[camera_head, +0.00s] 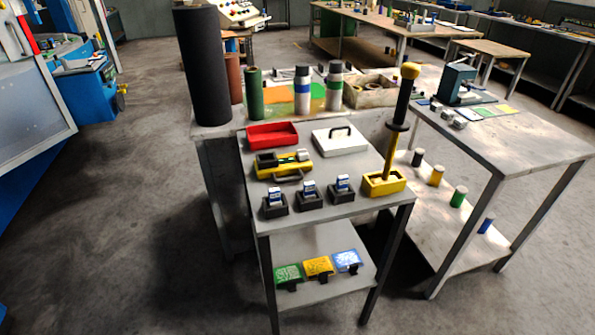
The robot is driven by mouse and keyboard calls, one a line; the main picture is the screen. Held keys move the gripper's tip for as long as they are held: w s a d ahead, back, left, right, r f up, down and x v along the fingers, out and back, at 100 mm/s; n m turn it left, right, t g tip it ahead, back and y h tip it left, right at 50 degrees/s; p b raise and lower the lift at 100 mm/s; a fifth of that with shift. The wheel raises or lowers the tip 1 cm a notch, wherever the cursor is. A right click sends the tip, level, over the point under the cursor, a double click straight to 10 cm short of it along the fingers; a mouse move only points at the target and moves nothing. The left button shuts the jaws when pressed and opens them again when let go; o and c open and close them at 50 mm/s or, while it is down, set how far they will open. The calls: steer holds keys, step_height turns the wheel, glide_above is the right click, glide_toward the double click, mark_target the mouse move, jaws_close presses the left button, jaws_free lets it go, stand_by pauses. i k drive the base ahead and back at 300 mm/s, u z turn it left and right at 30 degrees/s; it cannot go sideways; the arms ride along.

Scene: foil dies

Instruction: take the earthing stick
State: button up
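What looks like the earthing stick (402,102) stands nearly upright at the right front corner of a small grey metal table (345,208). It has a yellow knob on top, a long black handle, a black disc guard and a thin yellow shaft. The shaft's lower end sits in a yellow block-shaped holder (384,184), which hides its tip. My gripper is not in the picture.
On the same table are a red tray (272,134), a white case (340,139), a yellow tool (283,167) and three black holders. Colored rolls, including a tall black one (202,66), stand behind. A bench (505,140) is close right. Floor is clear at front left.

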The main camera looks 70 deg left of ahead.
mark_target(398, 124)
steer(key=u, duration=1.7)
